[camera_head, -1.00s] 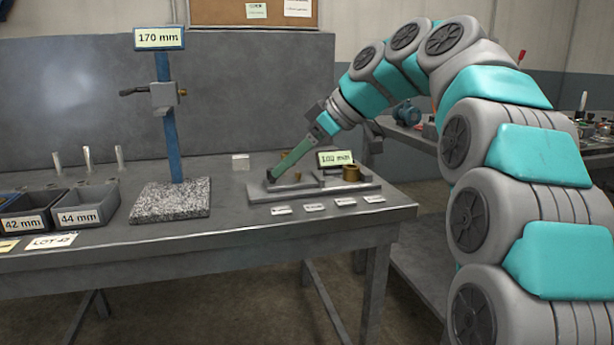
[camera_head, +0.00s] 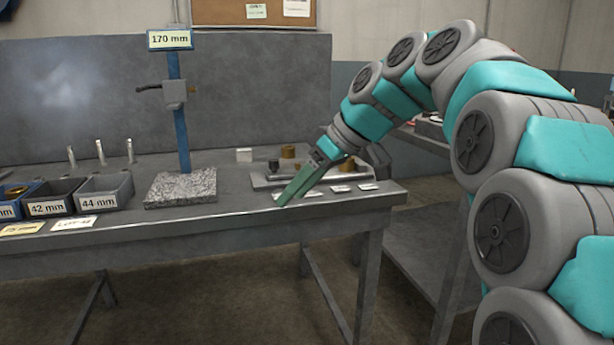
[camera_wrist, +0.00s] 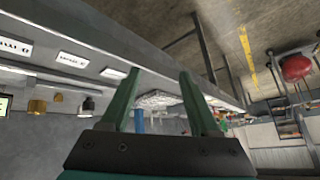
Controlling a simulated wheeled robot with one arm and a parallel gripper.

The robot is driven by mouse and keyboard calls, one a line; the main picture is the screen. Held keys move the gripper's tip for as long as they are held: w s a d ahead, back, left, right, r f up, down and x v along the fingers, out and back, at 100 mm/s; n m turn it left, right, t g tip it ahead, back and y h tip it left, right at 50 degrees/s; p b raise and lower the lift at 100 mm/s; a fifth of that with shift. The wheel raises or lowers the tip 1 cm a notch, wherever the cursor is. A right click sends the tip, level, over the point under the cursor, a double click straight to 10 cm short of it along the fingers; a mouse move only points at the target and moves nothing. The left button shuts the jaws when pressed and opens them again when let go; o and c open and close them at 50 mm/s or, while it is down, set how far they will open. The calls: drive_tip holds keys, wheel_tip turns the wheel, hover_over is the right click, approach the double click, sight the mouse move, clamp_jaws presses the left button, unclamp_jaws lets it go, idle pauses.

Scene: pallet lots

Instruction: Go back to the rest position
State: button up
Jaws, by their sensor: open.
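My gripper (camera_head: 284,202) is open and empty, its two green fingers pointing down and left at the front edge of the workbench (camera_head: 250,228). The fingers pass in front of the grey fixture plate (camera_head: 262,181) and the white labels on the bench. In the wrist view the two fingers (camera_wrist: 158,82) stand apart with nothing between them. The bench edge runs behind them, with the granite base beyond.
The height gauge with its blue post (camera_head: 181,125) stands on the granite base (camera_head: 185,188). Grey bins (camera_head: 105,190) and a blue bin are at the left. Brass parts (camera_head: 288,152) are on or by the fixture. Open floor lies in front of the bench.

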drive_tip(key=s+d+f+m+g+h, duration=0.1)
drive_tip(key=s+d+f+m, duration=0.3)
drive_tip(key=s+f, duration=0.5)
drive_tip(key=s+d+f+m+g+h, duration=0.1)
drive_tip(key=s+d+f+m+h, duration=0.2)
drive_tip(key=s+d+f, duration=0.4)
drive_tip(key=s+d+f+m+g+h, duration=0.2)
drive_tip(key=s+f, duration=0.9)
drive_tip(key=s, duration=0.7)
drive_tip(key=d+m+h, duration=0.1)
drive_tip(key=d+m, duration=0.1)
drive_tip(key=d, duration=0.1)
drive_tip(key=shift+d+f+m+p, duration=0.3)
drive_tip(key=shift+f+p, duration=0.05)
drive_tip(key=shift+s, duration=0.1)
